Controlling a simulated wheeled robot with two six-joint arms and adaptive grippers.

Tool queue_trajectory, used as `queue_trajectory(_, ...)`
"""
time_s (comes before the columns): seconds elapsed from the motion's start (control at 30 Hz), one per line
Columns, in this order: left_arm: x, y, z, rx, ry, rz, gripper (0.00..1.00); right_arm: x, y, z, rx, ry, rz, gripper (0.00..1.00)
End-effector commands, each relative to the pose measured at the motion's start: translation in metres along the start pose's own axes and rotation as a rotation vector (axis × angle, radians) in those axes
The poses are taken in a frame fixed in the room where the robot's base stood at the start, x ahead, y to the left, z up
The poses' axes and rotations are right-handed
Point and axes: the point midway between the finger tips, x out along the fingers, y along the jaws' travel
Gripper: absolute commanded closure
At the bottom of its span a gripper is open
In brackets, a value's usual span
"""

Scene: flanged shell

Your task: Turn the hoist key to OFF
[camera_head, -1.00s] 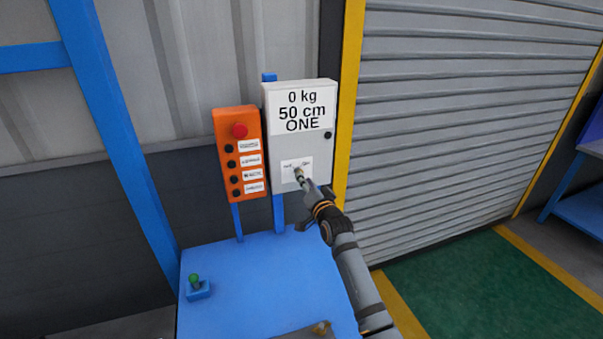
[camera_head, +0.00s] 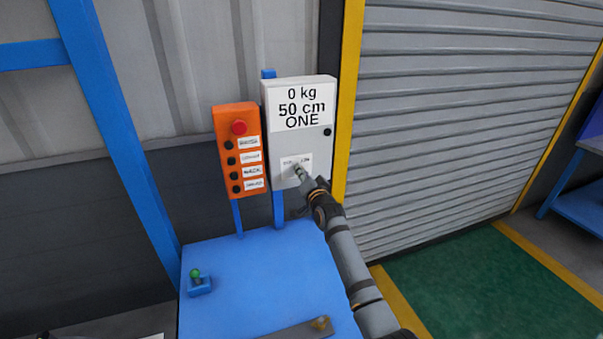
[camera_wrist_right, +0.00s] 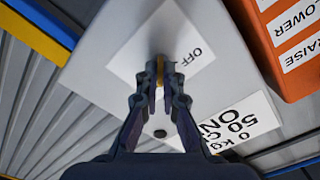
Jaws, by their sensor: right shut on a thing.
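The grey hoist key box (camera_head: 312,147) stands on a blue post, with a display label reading "0 kg 50 cm ONE". Low on its face is a white label (camera_head: 289,161) with the key in it. My right gripper (camera_head: 300,176) is at this label, shut on the key. In the right wrist view, the fingers (camera_wrist_right: 160,85) close on the small brass-coloured key (camera_wrist_right: 159,63), and "OFF" shows on the label beside it. The fingers hide part of the key and the label. My left gripper is not in view.
An orange pendant (camera_head: 239,151) with a red button and several black buttons hangs just left of the box. A blue table (camera_head: 245,275) below bears a green-knobbed switch (camera_head: 197,282) and a grey bar with a brass knob (camera_head: 320,324). A roller shutter (camera_head: 460,110) is at right.

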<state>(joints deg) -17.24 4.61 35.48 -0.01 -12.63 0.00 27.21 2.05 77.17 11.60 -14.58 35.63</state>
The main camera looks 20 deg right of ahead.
Motion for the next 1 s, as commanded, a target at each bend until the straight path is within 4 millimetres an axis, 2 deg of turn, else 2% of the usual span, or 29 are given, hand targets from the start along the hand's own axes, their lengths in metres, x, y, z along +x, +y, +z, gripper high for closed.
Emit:
queue_trajectory(0.27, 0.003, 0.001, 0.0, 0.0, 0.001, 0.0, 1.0, 0.0, 0.001, 0.001, -0.035, 0.0, 0.0, 1.0)
queue_trajectory(0.47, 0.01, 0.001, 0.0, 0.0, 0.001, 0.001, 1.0, 0.0, 0.001, 0.001, -0.143, 0.001, 0.0, 1.0)
queue_trajectory(1.0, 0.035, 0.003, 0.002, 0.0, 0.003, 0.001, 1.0, 0.0, 0.0, 0.003, -0.641, -0.001, 0.0, 1.0)
